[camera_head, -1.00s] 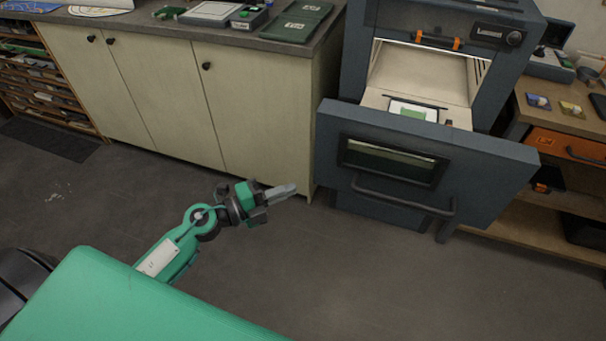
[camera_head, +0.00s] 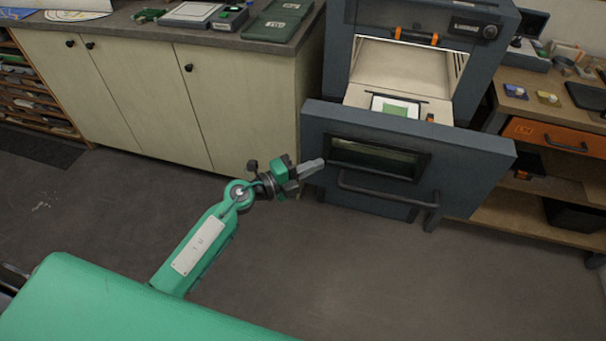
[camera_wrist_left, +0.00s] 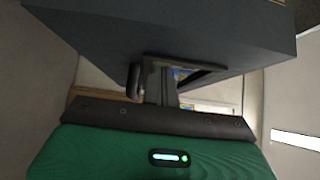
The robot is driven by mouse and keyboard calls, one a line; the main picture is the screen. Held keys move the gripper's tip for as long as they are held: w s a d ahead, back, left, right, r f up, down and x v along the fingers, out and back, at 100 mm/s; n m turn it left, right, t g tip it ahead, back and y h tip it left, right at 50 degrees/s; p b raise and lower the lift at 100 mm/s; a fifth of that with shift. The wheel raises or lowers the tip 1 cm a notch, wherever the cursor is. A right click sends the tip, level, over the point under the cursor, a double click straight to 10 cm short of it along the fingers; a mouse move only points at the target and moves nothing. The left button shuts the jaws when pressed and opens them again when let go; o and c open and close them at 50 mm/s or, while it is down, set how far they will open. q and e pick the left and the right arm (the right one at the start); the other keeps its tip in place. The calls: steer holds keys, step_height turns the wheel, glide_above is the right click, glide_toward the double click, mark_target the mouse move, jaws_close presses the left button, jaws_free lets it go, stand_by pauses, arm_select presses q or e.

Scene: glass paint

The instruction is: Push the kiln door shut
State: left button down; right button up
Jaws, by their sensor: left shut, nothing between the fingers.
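The kiln (camera_head: 340,60) is a blue-grey box at the back, its pale chamber showing above the door. The kiln door (camera_head: 468,165) stands open, out in front of the chamber, with a dark window and a bar handle (camera_head: 385,195) on its face. My left gripper (camera_head: 318,166) is shut and empty. In the head view its tip overlaps the door's left edge, by the window; whether it touches cannot be told. In the left wrist view, the shut fingers (camera_wrist_left: 165,82) point toward the dark door panel (camera_wrist_left: 170,35) close above. My right gripper is not in view.
A white and green piece (camera_head: 397,107) lies on the pale surface behind the door's top edge. A cream cabinet (camera_head: 240,110) stands to the left, and a wooden bench with an orange drawer (camera_head: 548,134) to the right. The floor in front is clear.

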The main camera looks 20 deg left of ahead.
arm_select(q)
steer(key=shift+w, duration=0.45)
steer(key=shift+w, duration=0.1)
